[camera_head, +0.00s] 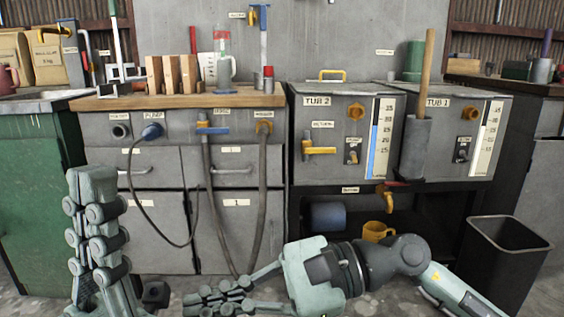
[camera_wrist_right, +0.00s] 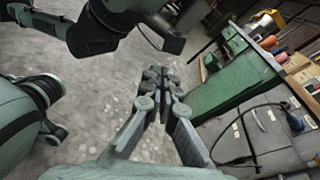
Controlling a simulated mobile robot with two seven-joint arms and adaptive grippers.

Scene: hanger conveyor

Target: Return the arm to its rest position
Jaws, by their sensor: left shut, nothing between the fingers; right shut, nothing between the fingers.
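My left gripper (camera_head: 92,185) stands upright at the lower left of the head view, in front of the green cabinet and grey drawers. Its fingers are together, with nothing seen between them. My right gripper (camera_head: 193,304) lies low at the bottom centre of the head view. Its arm comes in from the lower right and its fingers point left, above the floor. In the right wrist view the right gripper's fingertips (camera_wrist_right: 160,72) meet, empty, over bare floor. Parts of my other arm show at the left and top of that view.
A grey drawer unit (camera_head: 160,208) with hoses hanging in front stands behind the grippers. Tub 2 (camera_head: 330,110) and tub 1 (camera_head: 470,112) sit on a dark stand to the right. A black bin (camera_head: 487,262) stands at the lower right. The floor (camera_wrist_right: 85,85) is clear below.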

